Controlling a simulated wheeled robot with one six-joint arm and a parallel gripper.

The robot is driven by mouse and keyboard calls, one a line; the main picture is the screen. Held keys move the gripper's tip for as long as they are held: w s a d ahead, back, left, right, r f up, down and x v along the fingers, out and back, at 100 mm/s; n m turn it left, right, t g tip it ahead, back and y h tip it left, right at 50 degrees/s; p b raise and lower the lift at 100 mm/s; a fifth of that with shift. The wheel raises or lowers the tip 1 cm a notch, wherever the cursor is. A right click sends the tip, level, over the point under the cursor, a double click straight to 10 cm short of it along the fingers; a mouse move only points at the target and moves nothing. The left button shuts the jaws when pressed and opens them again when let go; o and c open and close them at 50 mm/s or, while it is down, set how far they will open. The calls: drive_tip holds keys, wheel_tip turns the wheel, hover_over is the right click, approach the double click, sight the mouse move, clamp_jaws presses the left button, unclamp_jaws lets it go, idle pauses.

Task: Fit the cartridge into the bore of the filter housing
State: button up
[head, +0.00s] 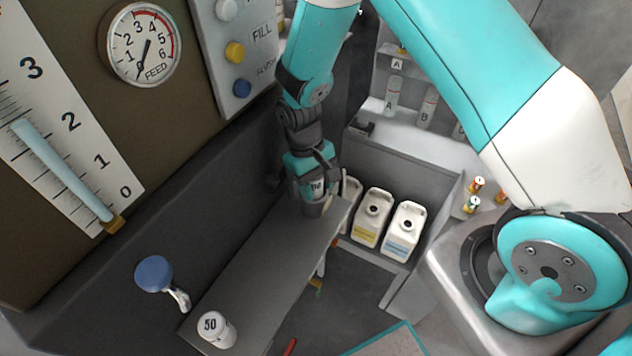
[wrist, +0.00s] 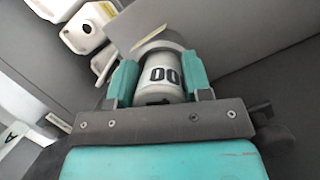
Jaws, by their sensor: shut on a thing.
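My gripper (head: 318,188) is shut on a white cylindrical cartridge (head: 318,185) over the far end of a grey ledge. In the wrist view the cartridge (wrist: 160,74) sits between my two teal fingers (wrist: 160,88), with dark digits "00" showing on its side. A grey round part (wrist: 160,41), which looks like the filter housing, shows at the cartridge's far end. It also shows just below the cartridge in the head view (head: 314,209). The bore itself is hidden, and I cannot tell how far the cartridge is inside it.
A white cartridge marked "50" (head: 216,330) stands on the near end of the grey ledge (head: 262,275). A blue-knobbed lever (head: 154,274) is left of it. White jugs (head: 373,217) stand right of my gripper. A gauge (head: 141,45) and buttons (head: 235,52) are on the left panel.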

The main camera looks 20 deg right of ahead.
drive_tip(key=o, duration=1)
drive_tip(key=shift+c, duration=0.2)
drive_tip(key=shift+r+p, duration=0.3)
drive_tip(key=shift+r, duration=0.05)
drive_tip(key=v, duration=0.7)
drive_tip(key=shift+w+r+b, duration=0.1)
drive_tip(key=shift+r+b, duration=0.15)
drive_tip(key=shift+b, duration=0.15)
drive_tip(key=s+a+r+n+t+y, duration=0.1)
drive_tip(key=s+a+r+n+y, duration=0.1)
drive_tip(key=s+r, duration=0.8)
drive_tip(key=s+a+r+n+t+y, duration=0.2)
drive_tip(key=s+r+y, duration=0.1)
drive_tip(key=s+r, duration=0.7)
drive_tip(key=shift+a+r, duration=0.15)
drive_tip(key=shift+r, duration=0.35)
drive_tip(key=shift+w, duration=0.1)
